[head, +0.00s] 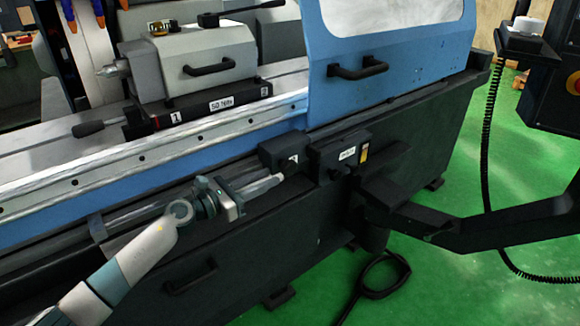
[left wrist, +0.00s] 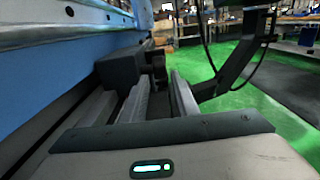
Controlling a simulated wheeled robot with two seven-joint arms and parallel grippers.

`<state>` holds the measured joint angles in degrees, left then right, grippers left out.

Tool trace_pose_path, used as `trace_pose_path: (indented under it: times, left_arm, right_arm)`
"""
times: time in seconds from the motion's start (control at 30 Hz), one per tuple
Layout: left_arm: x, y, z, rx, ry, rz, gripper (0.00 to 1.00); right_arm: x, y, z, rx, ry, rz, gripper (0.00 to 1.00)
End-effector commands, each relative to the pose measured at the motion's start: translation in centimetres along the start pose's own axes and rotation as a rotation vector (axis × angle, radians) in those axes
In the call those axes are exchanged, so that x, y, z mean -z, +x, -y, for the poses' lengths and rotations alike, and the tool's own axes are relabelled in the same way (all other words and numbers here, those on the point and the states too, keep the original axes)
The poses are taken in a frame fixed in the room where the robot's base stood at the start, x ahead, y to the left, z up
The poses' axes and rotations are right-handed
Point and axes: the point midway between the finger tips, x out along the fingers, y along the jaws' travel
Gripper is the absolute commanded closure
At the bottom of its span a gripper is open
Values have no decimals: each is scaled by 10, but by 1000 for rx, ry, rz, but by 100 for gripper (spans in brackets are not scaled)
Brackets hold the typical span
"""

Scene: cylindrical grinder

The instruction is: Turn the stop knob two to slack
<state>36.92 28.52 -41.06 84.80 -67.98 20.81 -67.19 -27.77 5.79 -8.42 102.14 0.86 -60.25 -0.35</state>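My left gripper (head: 280,178) reaches in from the lower left along the front of the machine, its fingertips just below a black stop block (head: 276,149) with a small white label. In the left wrist view my left gripper (left wrist: 160,88) has its two fingers apart with an empty gap. The stop block (left wrist: 118,68) shows ahead and left of the fingers. A second black block (head: 338,154) with a white label and a yellow mark is to the right. I cannot tell a stop knob two clearly; dark small parts show near the blocks. My right gripper is not in view.
A blue door with a handle (head: 357,70) stands above the blocks. The tailstock (head: 190,70) sits on the table at upper left. A black machine arm (head: 480,226) juts out at right. The green floor (head: 440,190) is partly clear, with a cable loop.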

Motion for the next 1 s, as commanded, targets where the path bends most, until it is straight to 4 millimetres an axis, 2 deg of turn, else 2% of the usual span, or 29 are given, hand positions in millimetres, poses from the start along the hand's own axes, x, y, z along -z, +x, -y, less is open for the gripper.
trace_pose_path:
  times: [0.1,0.3,0.5,0.7,0.97,1.0]
  left_arm:
    - [-2,23,0,0,-2,3,73]
    - [-1,57,0,0,-2,2,73]
    - [0,81,0,-1,-2,1,73]
    - [0,89,0,0,0,0,73]
    - [0,90,0,-1,0,0,73]
    - [0,90,0,-1,0,0,77]
  right_arm:
    - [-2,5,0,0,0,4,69]
    - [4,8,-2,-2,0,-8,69]
    - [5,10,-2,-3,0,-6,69]
    - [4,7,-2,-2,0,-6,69]
    - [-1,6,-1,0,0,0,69]
    - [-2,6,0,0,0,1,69]
